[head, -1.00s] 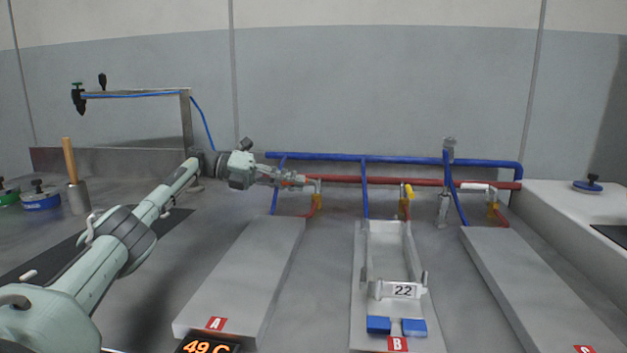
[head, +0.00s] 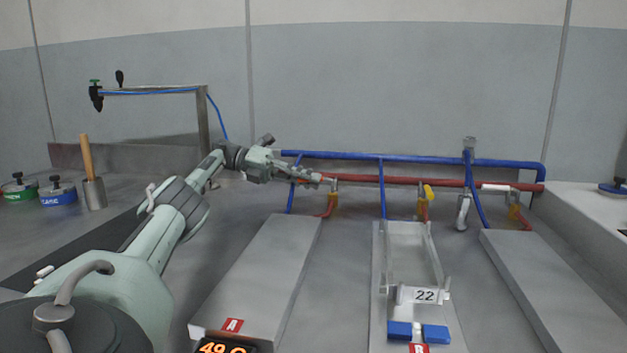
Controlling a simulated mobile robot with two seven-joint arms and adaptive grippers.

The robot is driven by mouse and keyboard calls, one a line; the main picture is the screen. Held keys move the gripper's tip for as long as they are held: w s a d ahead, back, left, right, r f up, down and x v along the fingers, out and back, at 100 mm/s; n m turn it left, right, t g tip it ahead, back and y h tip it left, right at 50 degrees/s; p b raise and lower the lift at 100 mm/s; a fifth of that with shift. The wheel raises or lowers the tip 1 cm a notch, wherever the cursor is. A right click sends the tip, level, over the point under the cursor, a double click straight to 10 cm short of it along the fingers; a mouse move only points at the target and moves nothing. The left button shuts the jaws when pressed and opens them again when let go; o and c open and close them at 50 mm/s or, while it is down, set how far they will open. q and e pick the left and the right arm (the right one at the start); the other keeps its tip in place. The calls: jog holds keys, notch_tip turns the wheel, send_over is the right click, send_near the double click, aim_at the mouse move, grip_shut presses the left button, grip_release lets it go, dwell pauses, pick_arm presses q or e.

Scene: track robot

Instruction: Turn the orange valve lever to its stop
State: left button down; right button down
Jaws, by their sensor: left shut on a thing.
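My left gripper (head: 316,180) reaches in from the left to the red pipe, at the valve (head: 332,198) behind slab A. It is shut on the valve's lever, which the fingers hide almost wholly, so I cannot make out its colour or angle. The valve has a yellow-orange body below a grey top. Two other valves sit on the same pipe: one with a yellow lever (head: 428,191) behind slab B, one with a white lever (head: 495,187) further right. My right gripper is not in view.
A blue pipe (head: 340,155) runs above the red pipe (head: 390,181), with thin blue branches coming down. Slab A (head: 262,265) lies in front of the held valve. A wooden-handled tool (head: 88,160) stands at left.

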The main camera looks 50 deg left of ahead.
pick_arm(q)
jog(key=shift+r, duration=0.1)
jog(key=c, duration=1.6)
grip_release()
notch_tip(320, 180, up, 9)
jog(key=shift+s+d+f, duration=0.1)
jog(key=shift+f, duration=0.05)
jog(key=shift+r, duration=0.65)
